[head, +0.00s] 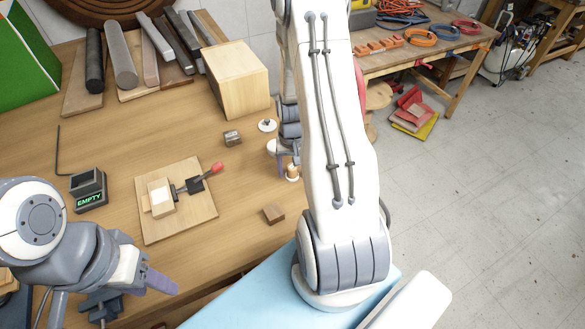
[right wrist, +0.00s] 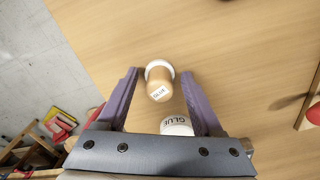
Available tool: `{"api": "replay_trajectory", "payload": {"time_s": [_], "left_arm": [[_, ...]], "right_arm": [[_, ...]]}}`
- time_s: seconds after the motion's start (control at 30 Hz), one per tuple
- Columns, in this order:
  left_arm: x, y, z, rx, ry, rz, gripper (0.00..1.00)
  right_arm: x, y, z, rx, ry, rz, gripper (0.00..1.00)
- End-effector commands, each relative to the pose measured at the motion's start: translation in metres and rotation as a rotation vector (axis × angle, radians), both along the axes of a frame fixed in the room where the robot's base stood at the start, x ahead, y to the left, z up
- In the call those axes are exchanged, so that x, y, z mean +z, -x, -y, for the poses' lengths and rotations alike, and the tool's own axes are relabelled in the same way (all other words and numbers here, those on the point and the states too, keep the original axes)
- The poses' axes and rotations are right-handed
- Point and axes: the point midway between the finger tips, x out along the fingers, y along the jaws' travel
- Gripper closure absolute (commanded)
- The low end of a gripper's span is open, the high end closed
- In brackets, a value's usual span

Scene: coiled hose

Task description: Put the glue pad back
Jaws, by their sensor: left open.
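A small tan cylinder with a white rim and a GLUE label (right wrist: 159,82) is between the fingers of my right gripper (right wrist: 160,76) in the right wrist view, with a gap on each side. I cannot tell which is the glue pad. In the head view a tan and white cylinder (head: 292,173) stands beside my right gripper's purple finger, mostly behind my arm. My left gripper (head: 138,301) is open and empty at the table's front left.
A board with a red-handled clamp (head: 205,218) lies mid-table. Around it are a box reading EMPTY (head: 90,190), a brown block (head: 273,213), a small grey box (head: 232,138) and a white disc (head: 267,125). A wooden box (head: 235,80) stands behind.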

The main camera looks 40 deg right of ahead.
Motion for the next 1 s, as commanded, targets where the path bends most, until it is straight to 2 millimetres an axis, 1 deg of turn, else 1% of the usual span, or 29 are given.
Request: {"api": "replay_trajectory", "payload": {"time_s": [0.17, 0.23, 0.37, 0.47, 0.7, 0.8, 0.9, 1.0], "left_arm": [[0.001, 0.000, 0.000, 0.000, 0.000, 0.000, 0.50], [0.004, 0.000, 0.000, 0.000, 0.000, 0.000, 0.50], [-0.002, 0.000, 0.000, 0.000, 0.000, 0.000, 0.50], [-0.006, 0.000, 0.000, 0.000, 0.000, 0.000, 0.50], [-0.014, 0.000, 0.000, -0.001, 0.000, 0.000, 0.50], [-0.017, 0.000, 0.000, -0.001, 0.000, 0.000, 0.50], [-0.018, 0.000, 0.000, -0.001, 0.000, 0.000, 0.50], [-0.018, 0.000, 0.000, -0.001, 0.000, 0.000, 0.50]], "right_arm": [[0.001, 0.000, 0.000, 0.000, 0.000, 0.000, 0.32], [0.005, 0.000, 0.000, 0.000, 0.000, 0.000, 0.32], [0.016, -0.001, 0.001, 0.000, 0.002, 0.005, 0.32], [0.034, -0.001, 0.001, 0.000, 0.003, 0.006, 0.32], [0.085, -0.002, 0.001, 0.000, 0.003, 0.006, 0.32], [0.102, -0.001, 0.000, 0.000, 0.002, 0.005, 0.32], [0.114, -0.001, 0.001, 0.000, 0.002, 0.003, 0.32], [0.121, -0.001, 0.000, 0.000, 0.001, 0.001, 0.32]]}}
